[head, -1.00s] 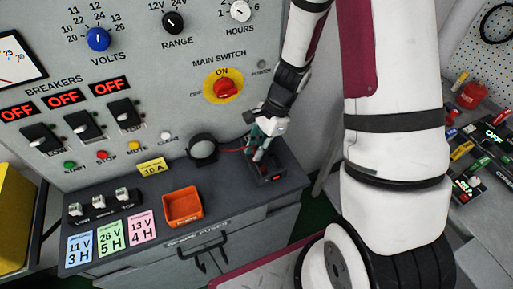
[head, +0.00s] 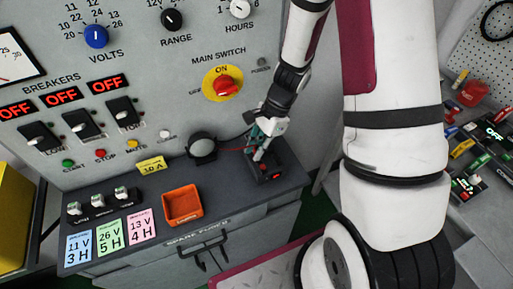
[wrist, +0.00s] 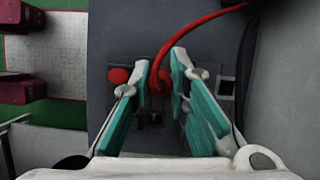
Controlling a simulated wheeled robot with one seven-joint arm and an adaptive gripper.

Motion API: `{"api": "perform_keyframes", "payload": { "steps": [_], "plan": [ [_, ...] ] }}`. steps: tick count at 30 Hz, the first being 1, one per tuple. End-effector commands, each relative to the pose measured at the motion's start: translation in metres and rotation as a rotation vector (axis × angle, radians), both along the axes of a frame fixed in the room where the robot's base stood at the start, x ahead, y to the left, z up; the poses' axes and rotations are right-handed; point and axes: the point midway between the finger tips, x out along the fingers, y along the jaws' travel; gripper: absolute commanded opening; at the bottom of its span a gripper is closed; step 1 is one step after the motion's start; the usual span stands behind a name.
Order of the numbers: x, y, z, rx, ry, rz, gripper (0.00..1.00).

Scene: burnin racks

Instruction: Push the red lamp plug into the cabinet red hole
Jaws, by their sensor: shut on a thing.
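My gripper (head: 261,150) is at the dark box (head: 281,166) on the right end of the grey cabinet top. In the wrist view, its teal fingers (wrist: 163,88) are closed around a red plug (wrist: 157,78), the end of a red cable (wrist: 192,24). The plug is at the box face; I cannot tell how deep it sits, and any hole beneath it is hidden. A second round red thing (wrist: 118,76) shows just left of the fingers. The round dark lamp (head: 203,148) stands left of the gripper, with the red cable running from it.
An orange tray (head: 182,220), colored cards (head: 110,234) and a row of small switches (head: 98,207) are on the cabinet top to the left. The control panel (head: 160,70) rises behind.

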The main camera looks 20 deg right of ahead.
Motion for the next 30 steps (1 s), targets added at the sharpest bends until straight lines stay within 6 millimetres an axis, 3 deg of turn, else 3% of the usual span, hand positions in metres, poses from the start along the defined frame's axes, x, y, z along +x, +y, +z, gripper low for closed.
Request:
{"api": "perform_keyframes", "payload": {
  "steps": [11,12,15,27,30],
  "plan": [
    [0.0000,0.0003,-0.0062,0.001,0.000,-0.001,0.00],
    [0.0000,0.0003,-0.0064,0.001,0.000,-0.001,0.18],
    [-0.0002,0.0003,-0.0062,0.001,0.001,-0.001,0.40],
    [0.0016,-0.0001,-0.0060,-0.001,-0.003,-0.001,0.40],
    [0.0019,-0.0002,-0.0060,-0.002,-0.004,-0.002,0.46]
  ]
}}
